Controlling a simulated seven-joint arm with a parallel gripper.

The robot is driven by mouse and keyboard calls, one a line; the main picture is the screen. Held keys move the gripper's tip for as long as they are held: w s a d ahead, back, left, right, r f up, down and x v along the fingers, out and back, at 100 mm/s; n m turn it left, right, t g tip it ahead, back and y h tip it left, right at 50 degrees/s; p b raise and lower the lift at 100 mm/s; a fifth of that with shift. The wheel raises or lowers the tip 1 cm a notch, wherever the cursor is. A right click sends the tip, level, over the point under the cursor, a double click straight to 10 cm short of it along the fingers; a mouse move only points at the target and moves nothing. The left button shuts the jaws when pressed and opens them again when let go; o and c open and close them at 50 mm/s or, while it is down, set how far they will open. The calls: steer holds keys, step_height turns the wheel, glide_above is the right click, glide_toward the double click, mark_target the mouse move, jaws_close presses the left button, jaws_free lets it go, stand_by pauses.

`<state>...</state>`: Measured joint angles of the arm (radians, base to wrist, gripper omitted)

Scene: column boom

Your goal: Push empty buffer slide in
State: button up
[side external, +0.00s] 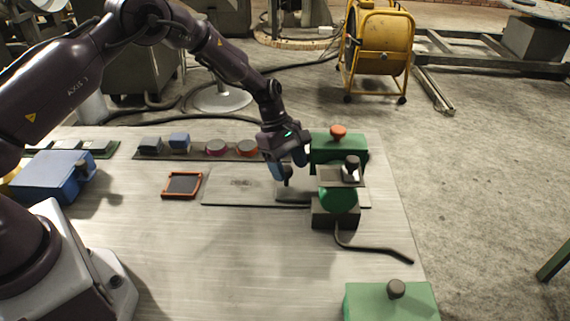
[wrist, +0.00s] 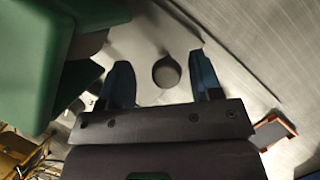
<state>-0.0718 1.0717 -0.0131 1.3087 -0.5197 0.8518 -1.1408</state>
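The buffer slide (side external: 293,196) looks like a flat grey plate on a longer base plate (side external: 235,190), beside the green machine (side external: 338,199). I see no part on its visible surface. A dark round knob (wrist: 166,72) shows in the wrist view on a pale plate. My gripper (side external: 284,176) points down over the slide, left of the machine. In the wrist view my gripper (wrist: 163,82) has its two blue fingers apart, with the knob between and slightly beyond them. I cannot tell whether either finger touches it. The slide's far end by the machine is partly hidden.
A green block (side external: 322,150) with an orange knob stands just behind my gripper. An orange-framed tray (side external: 182,185) lies to the left. A green box (side external: 370,303) stands at front right. The front middle table is clear.

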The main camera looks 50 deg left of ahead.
steer(key=shift+a, duration=0.15)
steer(key=v, duration=1.3)
steer(key=s+r+m+t+y, duration=0.1)
steer(key=s+r+m+t, duration=0.1)
steer(key=s+r+m, duration=0.4)
steer(key=s+d+r+m+t+y, duration=0.1)
steer(key=s+r+m, duration=0.5)
steer(key=s, duration=0.8)
steer(key=s+d+r+m+t+y, duration=0.1)
steer(key=s+r+m, duration=0.4)
steer(key=s, duration=0.5)
steer(key=shift+s+r+m+t+y, duration=0.4)
steer(key=shift+m+t+y, duration=0.1)
steer(key=shift+t+y, duration=0.3)
